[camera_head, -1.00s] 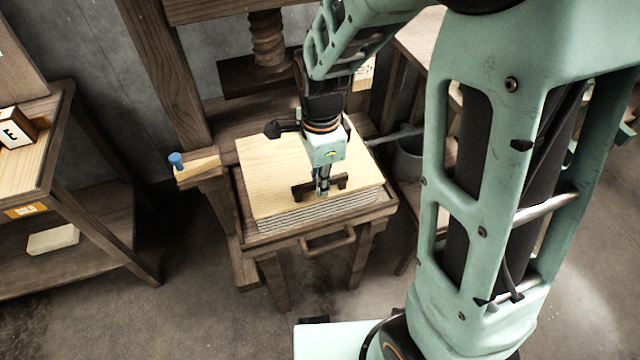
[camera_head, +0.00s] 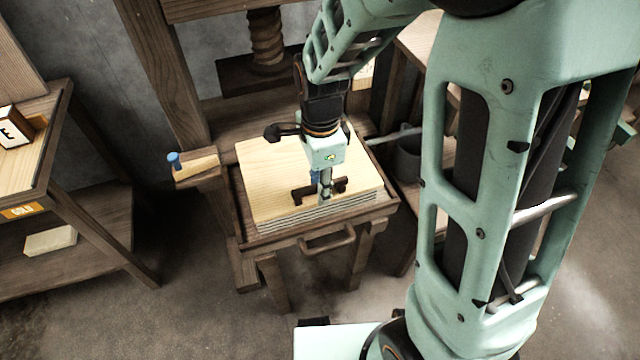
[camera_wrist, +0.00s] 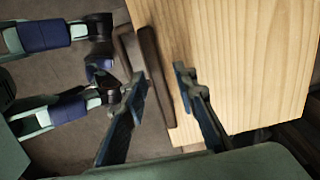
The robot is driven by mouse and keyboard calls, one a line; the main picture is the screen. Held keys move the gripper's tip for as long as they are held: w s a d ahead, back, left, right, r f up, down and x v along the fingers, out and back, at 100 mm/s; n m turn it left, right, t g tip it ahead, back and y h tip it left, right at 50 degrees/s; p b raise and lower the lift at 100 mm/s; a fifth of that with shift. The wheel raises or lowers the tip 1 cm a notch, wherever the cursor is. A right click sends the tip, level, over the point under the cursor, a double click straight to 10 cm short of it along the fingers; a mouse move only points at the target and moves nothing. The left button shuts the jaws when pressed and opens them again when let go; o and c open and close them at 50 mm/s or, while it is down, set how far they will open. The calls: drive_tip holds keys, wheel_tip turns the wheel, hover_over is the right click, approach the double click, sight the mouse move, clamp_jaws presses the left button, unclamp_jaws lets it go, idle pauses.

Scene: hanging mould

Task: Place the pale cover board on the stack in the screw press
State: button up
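The pale cover board (camera_head: 268,170) lies flat on the stack (camera_head: 310,216) of thin grey layers in the screw press. It also fills the right of the wrist view (camera_wrist: 245,65). A dark handle (camera_head: 300,194) is fixed on its top, near the front; it shows in the wrist view too (camera_wrist: 155,75). My gripper (camera_head: 322,190) is low over the handle. In the wrist view my gripper (camera_wrist: 160,82) has its fingers apart, one on each side of the handle, with gaps visible. The board hides most of the stack's top.
The press bed (camera_head: 235,200) has a raised rim and a front pull handle (camera_head: 328,240). The wooden screw (camera_head: 266,40) stands behind. A blue-topped peg (camera_head: 175,160) is at the bed's left. A side table (camera_head: 50,150) stands left, a bucket (camera_head: 408,160) right.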

wheel_tip(320, 180, up, 12)
drive_tip(key=p, duration=0.2)
drive_tip(key=shift+s+r, duration=0.1)
idle(0.3)
